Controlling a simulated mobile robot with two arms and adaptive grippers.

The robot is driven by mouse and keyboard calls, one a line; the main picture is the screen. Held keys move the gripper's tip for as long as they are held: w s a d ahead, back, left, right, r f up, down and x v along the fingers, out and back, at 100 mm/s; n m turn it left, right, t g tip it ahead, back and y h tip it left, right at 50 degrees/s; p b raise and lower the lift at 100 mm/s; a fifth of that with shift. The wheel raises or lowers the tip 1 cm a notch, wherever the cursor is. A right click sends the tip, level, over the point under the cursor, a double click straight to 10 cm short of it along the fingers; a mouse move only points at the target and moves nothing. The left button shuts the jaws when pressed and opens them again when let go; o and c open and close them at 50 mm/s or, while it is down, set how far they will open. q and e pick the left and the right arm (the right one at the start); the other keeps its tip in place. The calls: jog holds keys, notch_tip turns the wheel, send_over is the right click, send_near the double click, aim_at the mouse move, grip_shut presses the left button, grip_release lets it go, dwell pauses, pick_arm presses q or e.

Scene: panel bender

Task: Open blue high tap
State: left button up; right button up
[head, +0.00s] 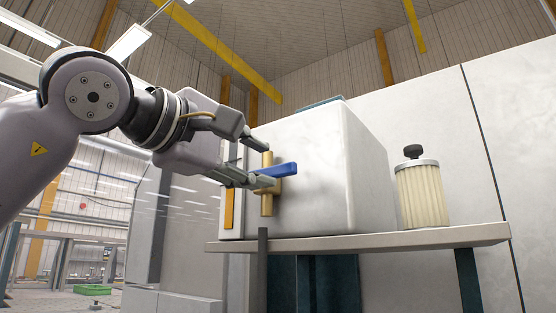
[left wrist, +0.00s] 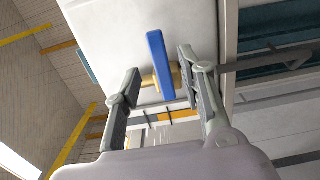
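The tap has a brass body (head: 267,202) upright on the left end of a white box-shaped unit, with a blue lever handle (head: 279,170) pointing right in the head view. In the left wrist view the blue handle (left wrist: 159,62) lies between the two fingers, with part of the brass (left wrist: 150,80) behind it. My left gripper (head: 262,166) is open around the handle, one finger above and one below. In the left wrist view, clear gaps show between handle and fingers of my left gripper (left wrist: 160,62). Whether a fingertip touches the brass, I cannot tell. My right gripper is not in view.
The white unit (head: 335,165) rests on a grey shelf (head: 400,239). A cream ribbed canister with a black knob (head: 423,195) stands on the shelf to the right. A dark upright (head: 263,270) is below the tap. A green crate (head: 93,290) lies on the floor far left.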

aim_at(275, 172)
pick_arm(q)
jog(key=p+x, duration=0.1)
jog(key=x, duration=0.3)
jog(key=shift+w+d, duration=0.2)
jog(key=shift+w, duration=0.15)
jog(key=shift+w+d+p, duration=0.4)
jog(key=shift+w+d, duration=0.05)
jog(key=shift+w, duration=0.15)
jog(key=shift+c, duration=0.2)
grip_shut()
jog(key=shift+f, duration=0.1)
